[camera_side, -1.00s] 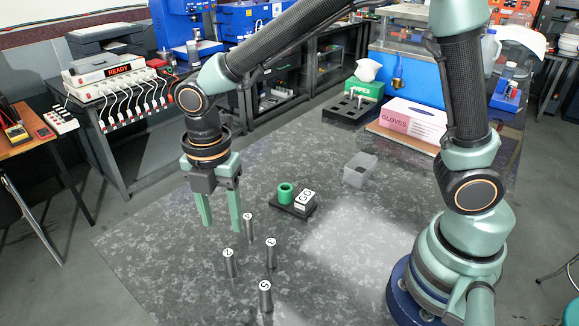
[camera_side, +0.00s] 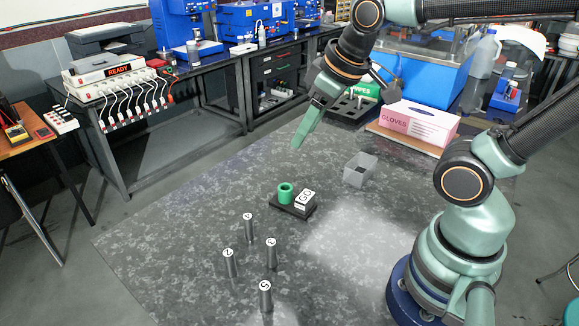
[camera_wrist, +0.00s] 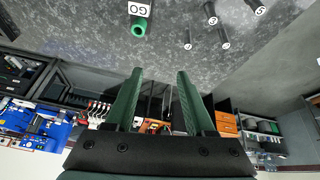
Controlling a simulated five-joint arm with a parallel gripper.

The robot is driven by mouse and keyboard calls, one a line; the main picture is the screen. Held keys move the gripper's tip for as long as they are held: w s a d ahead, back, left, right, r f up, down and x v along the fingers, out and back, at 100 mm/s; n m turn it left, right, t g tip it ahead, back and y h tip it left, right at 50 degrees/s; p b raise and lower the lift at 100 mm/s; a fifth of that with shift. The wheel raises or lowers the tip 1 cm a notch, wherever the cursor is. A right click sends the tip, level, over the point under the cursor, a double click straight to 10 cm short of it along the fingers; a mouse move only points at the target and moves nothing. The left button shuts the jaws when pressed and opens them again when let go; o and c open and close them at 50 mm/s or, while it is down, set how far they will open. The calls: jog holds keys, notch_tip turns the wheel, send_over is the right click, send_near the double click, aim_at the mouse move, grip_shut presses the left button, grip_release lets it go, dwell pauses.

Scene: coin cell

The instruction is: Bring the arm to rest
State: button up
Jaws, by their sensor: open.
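My gripper (camera_side: 300,140) is raised above the far part of the table in the side view, tilted down to the left. In the wrist view my gripper (camera_wrist: 160,72) shows two green fingers spread apart with nothing between them. Several dark cylinders with numbered white tops stand upright on the speckled table, among them one at the front (camera_side: 265,298). A green ring-shaped piece (camera_side: 285,193) and a white GO block (camera_side: 305,198) sit on a black base (camera_side: 291,209). The gripper is apart from all of them.
A small grey open box (camera_side: 360,170) stands behind the GO block. A pink and white gloves box (camera_side: 415,122), a green wipes box (camera_side: 362,92) and a black holed rack (camera_side: 345,108) are at the back. The table's left part (camera_side: 170,215) is clear.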

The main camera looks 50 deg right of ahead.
jog(key=shift+s+d+m+t, duration=0.3)
jog(key=shift+s+d+m, duration=0.15)
jog(key=shift+d+m, duration=0.5)
